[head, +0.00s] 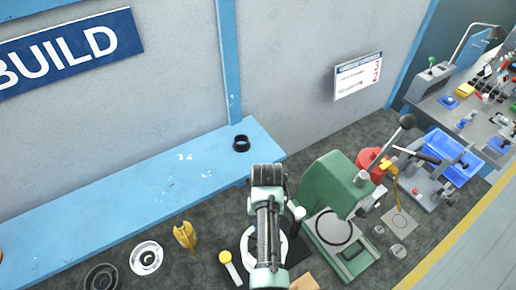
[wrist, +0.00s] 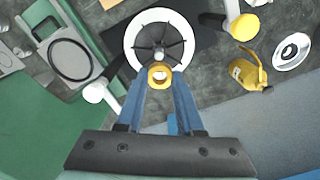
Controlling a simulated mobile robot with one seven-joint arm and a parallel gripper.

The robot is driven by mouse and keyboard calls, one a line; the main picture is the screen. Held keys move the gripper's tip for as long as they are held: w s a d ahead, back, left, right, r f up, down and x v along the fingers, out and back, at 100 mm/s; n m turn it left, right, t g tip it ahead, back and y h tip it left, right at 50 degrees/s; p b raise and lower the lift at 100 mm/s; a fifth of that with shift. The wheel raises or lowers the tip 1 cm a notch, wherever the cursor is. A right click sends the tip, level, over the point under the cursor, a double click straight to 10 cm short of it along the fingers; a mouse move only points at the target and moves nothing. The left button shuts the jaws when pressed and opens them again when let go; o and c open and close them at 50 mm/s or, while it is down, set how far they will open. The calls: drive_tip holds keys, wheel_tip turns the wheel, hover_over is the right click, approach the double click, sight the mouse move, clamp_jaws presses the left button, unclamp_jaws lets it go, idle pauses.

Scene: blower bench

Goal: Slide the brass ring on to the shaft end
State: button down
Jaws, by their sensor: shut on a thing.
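In the wrist view, my gripper (wrist: 160,82) is shut on the brass ring (wrist: 160,70), a small gold-coloured ring held at the fingertips. The shaft end (wrist: 161,55) is a small pale tip at the centre of a dark bladed wheel (wrist: 147,42). A white round housing (wrist: 131,50) surrounds the wheel. The ring appears just below the shaft end in the picture, its hole not seen around it. I cannot tell the height gap between them. In the head view, my arm covers the gripper, the ring and the shaft end; part of the white housing (head: 246,241) shows.
A green press (head: 330,188) stands right of the housing. A white-knobbed post (wrist: 95,93) is close to my fingers. A yellow-knobbed part (head: 225,257), a yellow tool (head: 185,236) and a white ring-shaped disc (head: 146,258) lie to the left. A blue shelf (head: 130,190) runs along the wall.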

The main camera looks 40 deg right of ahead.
drive_tip(key=shift+s+r, duration=0.1)
drive_tip(key=shift+s, duration=0.2)
drive_tip(key=shift+w+f+b, duration=0.1)
drive_tip(key=shift+f+b, duration=1.75)
drive_tip(key=shift+f, duration=0.75)
drive_tip(key=shift+f+b, duration=1.2)
drive_tip(key=shift+f, duration=0.4)
drive_tip(key=shift+c, duration=2.3)
unclamp_jaws()
drive_tip(key=shift+r, duration=0.1)
wheel_tip(320, 180, up, 13)
drive_tip(key=b, duration=0.2)
